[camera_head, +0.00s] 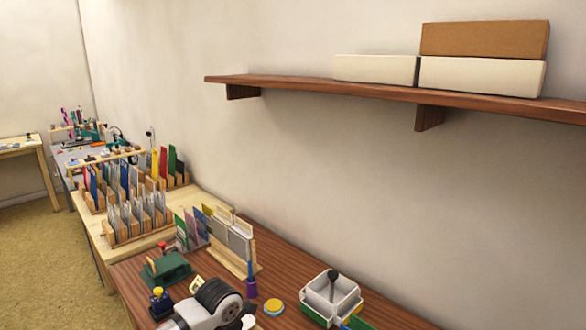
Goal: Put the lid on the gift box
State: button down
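I cannot pick out a gift box or its lid for certain. On the shelf are two cream boxes, one at the left (375,69) and one at the right (482,76). A brown box (485,39) lies on top of the right one. On the brown table, a small pale square open container (331,297) has a dark-knobbed thing standing in it. A white and black part at the bottom edge looks like my arm. My gripper's fingers do not show.
The dark red table (128,277) also holds a green device (167,268), a round yellow-topped tin (273,308), a purple bottle (251,287) and card racks (236,247). A wooden shelf (300,86) juts from the wall. Crowded racks stand on the pale table (187,205) behind.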

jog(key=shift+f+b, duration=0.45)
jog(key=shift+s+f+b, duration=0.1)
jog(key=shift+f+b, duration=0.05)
jog(key=shift+b, duration=0.45)
dwell(2.4)
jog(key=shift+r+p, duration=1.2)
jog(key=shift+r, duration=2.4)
